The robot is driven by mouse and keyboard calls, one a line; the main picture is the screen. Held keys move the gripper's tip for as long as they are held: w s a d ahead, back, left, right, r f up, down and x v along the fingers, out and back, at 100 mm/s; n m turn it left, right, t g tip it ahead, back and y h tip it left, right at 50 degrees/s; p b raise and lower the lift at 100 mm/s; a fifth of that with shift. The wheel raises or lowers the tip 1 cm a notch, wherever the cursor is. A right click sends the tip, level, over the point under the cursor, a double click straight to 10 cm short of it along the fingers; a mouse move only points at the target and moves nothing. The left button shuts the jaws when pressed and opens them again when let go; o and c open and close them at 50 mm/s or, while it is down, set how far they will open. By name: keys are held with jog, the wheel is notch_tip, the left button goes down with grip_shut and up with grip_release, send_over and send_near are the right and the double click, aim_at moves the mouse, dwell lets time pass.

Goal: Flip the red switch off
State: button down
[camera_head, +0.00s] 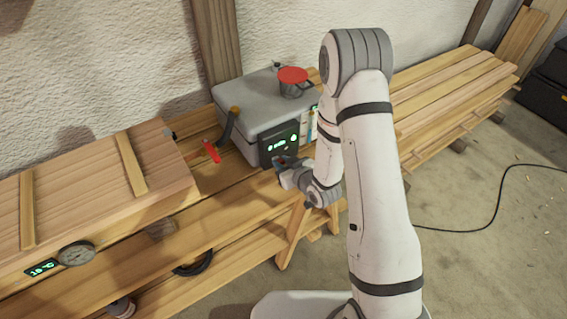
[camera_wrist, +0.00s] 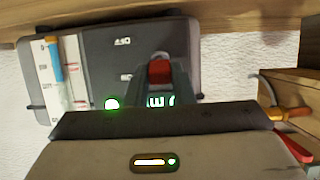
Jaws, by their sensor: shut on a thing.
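The red switch (camera_wrist: 159,72) stands on the dark panel (camera_wrist: 105,50) of a grey box. White lettering shows beside it, upside down in the wrist view and too blurred to read surely. My gripper (camera_wrist: 160,76) is shut on the switch, with a grey finger on each side of it. In the head view my gripper (camera_head: 284,163) reaches the lower part of the dark panel (camera_head: 279,148) from the front right. The grey box (camera_head: 250,98) stands on the laths. The switch is mostly hidden by my gripper there.
A red-topped pot (camera_head: 293,76) sits on the box. A red-handled tool (camera_head: 211,151) and a dark, orange-ended handle (camera_head: 228,127) are left of the panel. Concrete floor (camera_head: 480,190) is open at right, crossed by a black cable (camera_head: 497,200).

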jog(key=shift+f, duration=0.15)
jog(key=f+b, duration=0.1)
jog(key=b, duration=0.3)
jog(key=t+y+b, duration=0.1)
jog(key=b, duration=0.3)
jog(key=shift+s+d+f+t, duration=0.1)
jog(key=shift+d+f+t, duration=0.05)
jog(key=shift+f+t, duration=0.2)
jog(key=f+t+y+b, duration=0.1)
jog(key=b, duration=0.5)
jog(key=t+y+b, duration=0.1)
jog(key=t+b, duration=0.1)
jog(key=b, duration=0.5)
jog(key=shift+s+f+b, duration=0.1)
jog(key=shift+f+b, duration=0.2)
jog(key=shift+f, duration=0.1)
jog(key=b, duration=0.4)
jog(key=t+y+b, duration=0.1)
jog(key=b, duration=0.3)
jog(key=shift+f+t, duration=0.25)
jog(key=shift+f, duration=0.05)
jog(key=shift+b, duration=0.5)
jog(key=shift+r+t+y+b, duration=0.1)
jog(key=shift+t+y+b, duration=0.3)
jog(key=shift+b, duration=0.7)
jog(key=c, duration=1.2)
grip_release()
jog(key=shift+c, duration=0.2)
